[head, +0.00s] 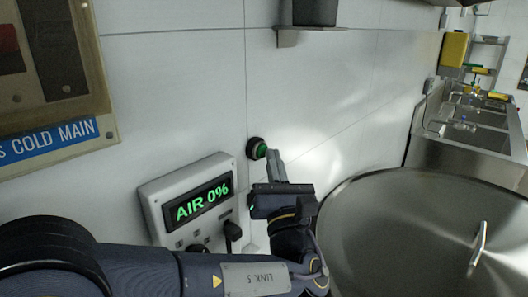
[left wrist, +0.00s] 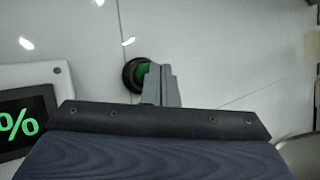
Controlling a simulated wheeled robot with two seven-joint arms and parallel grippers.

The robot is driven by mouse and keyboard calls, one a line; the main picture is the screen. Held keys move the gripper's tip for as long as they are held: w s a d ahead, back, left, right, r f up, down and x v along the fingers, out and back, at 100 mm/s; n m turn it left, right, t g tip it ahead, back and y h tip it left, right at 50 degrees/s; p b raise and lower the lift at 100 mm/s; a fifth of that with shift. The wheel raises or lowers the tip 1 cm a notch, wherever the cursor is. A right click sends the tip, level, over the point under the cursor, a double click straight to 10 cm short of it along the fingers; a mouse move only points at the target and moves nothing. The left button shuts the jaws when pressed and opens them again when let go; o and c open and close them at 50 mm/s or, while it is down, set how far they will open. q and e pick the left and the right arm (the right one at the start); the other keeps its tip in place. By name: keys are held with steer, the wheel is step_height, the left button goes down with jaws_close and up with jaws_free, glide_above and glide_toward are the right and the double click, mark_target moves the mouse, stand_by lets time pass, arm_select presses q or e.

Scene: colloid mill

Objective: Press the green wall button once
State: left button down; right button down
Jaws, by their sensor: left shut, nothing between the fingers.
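The green wall button (head: 257,149) is a round green cap in a dark ring on the white tiled wall, near the middle of the head view. It also shows in the left wrist view (left wrist: 138,73), partly covered on its right by my fingers. My left gripper (head: 272,158) is shut and empty. Its fingertips (left wrist: 160,75) overlap the right edge of the button in both views. I cannot tell whether they touch it. My right gripper is in neither view.
A grey panel (head: 150,201) reading "AIR 0%" is on the wall at lower left of the button. A framed "COLD MAIN" board (head: 108,128) hangs at upper left. A small shelf (head: 290,39) is above. A large round metal lid (head: 400,220) lies at right, with a steel sink counter beyond.

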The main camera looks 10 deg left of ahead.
arm_select(q)
steer(key=shift+w+a, duration=0.25)
steer(key=shift+a, duration=0.15)
stand_by(0.3)
steer(key=shift+s+d, duration=0.1)
steer(key=shift+d, duration=0.05)
steer(key=shift+s+d, duration=0.4)
steer(key=shift+d, duration=0.2)
steer(key=s+d, duration=0.1)
steer(key=d, duration=0.1)
steer(key=s+d, duration=0.2)
stand_by(0.6)
stand_by(0.5)
